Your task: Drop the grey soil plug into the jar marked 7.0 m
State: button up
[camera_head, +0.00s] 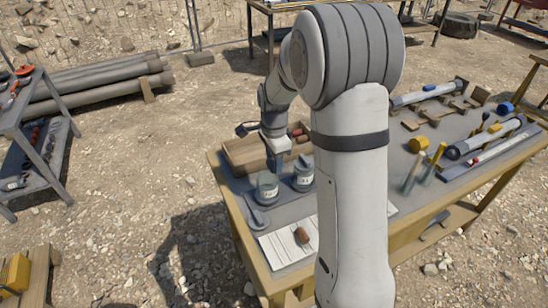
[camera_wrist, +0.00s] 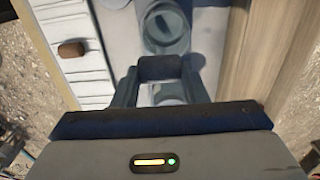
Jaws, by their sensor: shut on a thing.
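My gripper (camera_head: 277,160) is low over the back edge of two glass jars on the table. In the wrist view, my gripper (camera_wrist: 159,88) is shut on a dark grey plug (camera_wrist: 160,67). One jar (camera_wrist: 165,95) lies below the fingers, partly hidden by them. The other jar (camera_wrist: 182,42) is further up the picture, with something dark inside. In the head view the left jar (camera_head: 267,190) and right jar (camera_head: 303,176) stand apart, with pale labels too small to read. The plug cannot be made out there.
A brown plug (camera_head: 302,235) lies on a white slatted sheet (camera_head: 278,248), also in the wrist view (camera_wrist: 71,50). A wooden box (camera_head: 240,158) stands behind the jars. A grey scoop-like tool (camera_head: 257,217) lies left. Tubes (camera_head: 490,138) and yellow pieces (camera_head: 418,144) fill the right side.

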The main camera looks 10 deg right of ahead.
jog(key=o, duration=1.1)
jog(key=shift+c, duration=0.2)
jog(key=shift+r, duration=0.1)
notch_tip(320, 180, up, 7)
jog(key=shift+r+b, duration=0.2)
jog(key=shift+b, duration=0.2)
jog(key=shift+r, duration=0.2)
